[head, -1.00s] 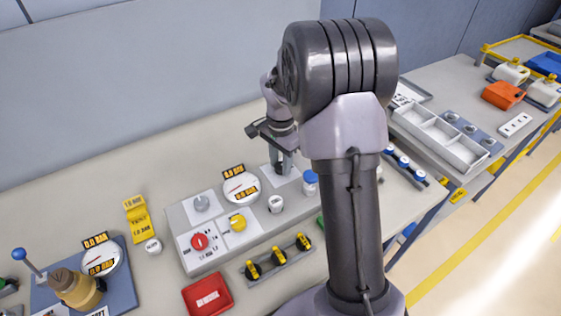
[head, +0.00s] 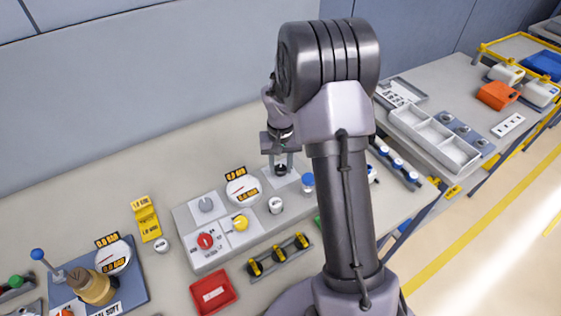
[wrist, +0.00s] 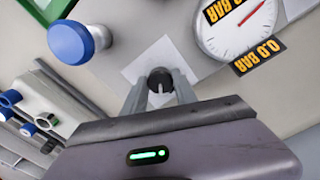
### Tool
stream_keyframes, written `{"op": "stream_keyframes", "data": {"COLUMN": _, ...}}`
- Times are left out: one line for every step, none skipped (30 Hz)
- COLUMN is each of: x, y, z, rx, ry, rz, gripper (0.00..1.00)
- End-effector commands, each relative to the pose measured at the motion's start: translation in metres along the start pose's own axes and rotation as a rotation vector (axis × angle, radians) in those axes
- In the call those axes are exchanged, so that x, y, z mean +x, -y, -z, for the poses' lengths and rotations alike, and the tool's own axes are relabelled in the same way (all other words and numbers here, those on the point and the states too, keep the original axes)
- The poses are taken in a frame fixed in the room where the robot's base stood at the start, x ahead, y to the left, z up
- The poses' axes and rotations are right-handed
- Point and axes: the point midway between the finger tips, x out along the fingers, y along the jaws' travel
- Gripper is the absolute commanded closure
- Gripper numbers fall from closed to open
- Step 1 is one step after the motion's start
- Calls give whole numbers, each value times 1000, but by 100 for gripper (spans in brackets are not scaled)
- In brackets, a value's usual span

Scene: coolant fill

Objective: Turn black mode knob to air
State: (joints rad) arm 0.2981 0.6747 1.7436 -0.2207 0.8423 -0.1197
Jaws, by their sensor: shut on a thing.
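The black mode knob (wrist: 160,80) sits on a white label plate (wrist: 142,66) on the grey panel, with a light pointer line across its face. My gripper (wrist: 160,95) has its two fingers on either side of the knob, shut on it. In the head view the black knob (head: 281,170) shows between the fingertips of my gripper (head: 282,165), at the panel's back right. Lettering on the knob's plate is not readable.
A round gauge (head: 243,189) stands left of the knob. A yellow knob (head: 240,223), red knob (head: 205,241) and grey knob (head: 205,204) are on the panel's left part.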

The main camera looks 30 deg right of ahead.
Motion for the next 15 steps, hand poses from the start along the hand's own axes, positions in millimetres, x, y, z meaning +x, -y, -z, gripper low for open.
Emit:
{"op": "stream_keyframes", "data": {"x": -3, "y": 0, "z": 0, "rx": -39, "ry": -1, "rz": 0, "gripper": 100}}
{"op": "stream_keyframes", "data": {"x": -3, "y": 0, "z": 0, "rx": -68, "ry": 0, "rz": 0, "gripper": 100}}
{"op": "stream_keyframes", "data": {"x": -3, "y": 0, "z": 0, "rx": -105, "ry": 0, "rz": 0, "gripper": 100}}
{"op": "stream_keyframes", "data": {"x": -2, "y": 0, "z": 0, "rx": -133, "ry": 0, "rz": 0, "gripper": 100}}
{"op": "stream_keyframes", "data": {"x": -2, "y": 0, "z": 0, "rx": -162, "ry": 0, "rz": 0, "gripper": 100}}
{"op": "stream_keyframes", "data": {"x": -2, "y": 0, "z": 0, "rx": -198, "ry": -1, "rz": 0, "gripper": 100}}
{"op": "stream_keyframes", "data": {"x": -2, "y": 0, "z": 0, "rx": -225, "ry": -1, "rz": 0, "gripper": 100}}
{"op": "stream_keyframes", "data": {"x": -2, "y": 0, "z": 0, "rx": -251, "ry": -1, "rz": 0, "gripper": 100}}
{"op": "stream_keyframes", "data": {"x": -2, "y": 0, "z": 0, "rx": -286, "ry": -1, "rz": 0, "gripper": 100}}
{"op": "stream_keyframes", "data": {"x": -2, "y": 0, "z": 0, "rx": -310, "ry": -1, "rz": 0, "gripper": 100}}
{"op": "stream_keyframes", "data": {"x": -2, "y": 0, "z": 0, "rx": -334, "ry": -1, "rz": 0, "gripper": 100}}
{"op": "stream_keyframes", "data": {"x": -2, "y": 0, "z": 0, "rx": -366, "ry": -1, "rz": 0, "gripper": 100}}
{"op": "stream_keyframes", "data": {"x": -2, "y": 0, "z": 0, "rx": -389, "ry": -1, "rz": 0, "gripper": 100}}
{"op": "stream_keyframes", "data": {"x": -2, "y": 0, "z": 1, "rx": -411, "ry": -1, "rz": 0, "gripper": 100}}
{"op": "stream_keyframes", "data": {"x": -2, "y": 0, "z": 1, "rx": -438, "ry": -1, "rz": 0, "gripper": 100}}
